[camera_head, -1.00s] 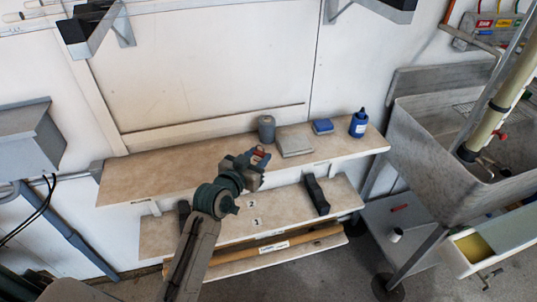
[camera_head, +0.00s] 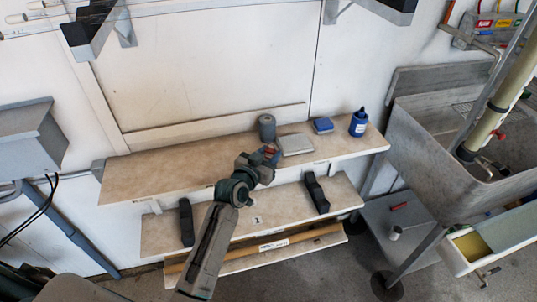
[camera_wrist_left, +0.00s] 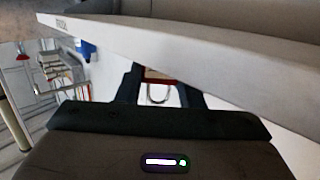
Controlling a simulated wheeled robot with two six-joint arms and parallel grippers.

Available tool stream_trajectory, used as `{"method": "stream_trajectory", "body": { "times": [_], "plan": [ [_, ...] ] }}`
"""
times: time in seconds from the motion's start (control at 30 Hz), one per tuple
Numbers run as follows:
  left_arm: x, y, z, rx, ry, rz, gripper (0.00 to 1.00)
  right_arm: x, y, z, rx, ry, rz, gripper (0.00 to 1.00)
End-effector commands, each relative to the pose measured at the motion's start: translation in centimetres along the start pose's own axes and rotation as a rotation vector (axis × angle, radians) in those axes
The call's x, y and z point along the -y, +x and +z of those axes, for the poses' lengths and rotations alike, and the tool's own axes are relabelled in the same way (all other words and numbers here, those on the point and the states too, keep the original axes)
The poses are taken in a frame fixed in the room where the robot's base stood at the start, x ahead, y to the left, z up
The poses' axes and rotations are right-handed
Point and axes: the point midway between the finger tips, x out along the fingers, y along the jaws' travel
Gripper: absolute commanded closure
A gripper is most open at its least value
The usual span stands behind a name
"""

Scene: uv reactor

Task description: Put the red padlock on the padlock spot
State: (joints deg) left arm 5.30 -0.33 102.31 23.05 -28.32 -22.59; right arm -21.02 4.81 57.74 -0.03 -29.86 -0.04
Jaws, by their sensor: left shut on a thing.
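The red padlock (camera_head: 272,151) is between the fingers of my left gripper (camera_head: 268,157), at the front part of the upper shelf (camera_head: 160,175) in the head view. The gripper is shut on it. In the left wrist view, the padlock's red body (camera_wrist_left: 158,76) and its pale shackle loop show between the two dark fingers of the left gripper (camera_wrist_left: 158,88). A shelf edge (camera_wrist_left: 190,42) crosses just above and partly in front of them. I cannot make out which place is the padlock spot. My right gripper is not in view.
A grey canister (camera_head: 267,128), a light grey flat box (camera_head: 295,144), a small blue box (camera_head: 323,125) and a blue bottle (camera_head: 358,123) stand on the upper shelf's right half. Its left half is clear. Dark blocks (camera_head: 316,192) lie on the lower shelf. A grey sink (camera_head: 440,135) is at right.

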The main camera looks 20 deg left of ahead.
Motion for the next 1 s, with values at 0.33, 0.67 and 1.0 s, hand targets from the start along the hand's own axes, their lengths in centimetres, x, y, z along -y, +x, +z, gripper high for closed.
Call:
{"method": "stream_trajectory", "body": {
  "times": [0.33,0.67,1.0],
  "plan": [
    [0.0,0.0,0.2,0.001,0.0,0.0,0.44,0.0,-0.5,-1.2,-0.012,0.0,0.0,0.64],
    [0.0,-0.7,0.1,0.002,0.001,0.0,0.44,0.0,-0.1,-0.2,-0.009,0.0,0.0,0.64],
    [0.0,-8.0,0.1,0.002,0.003,0.0,0.44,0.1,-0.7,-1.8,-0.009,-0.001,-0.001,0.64]
  ]
}}
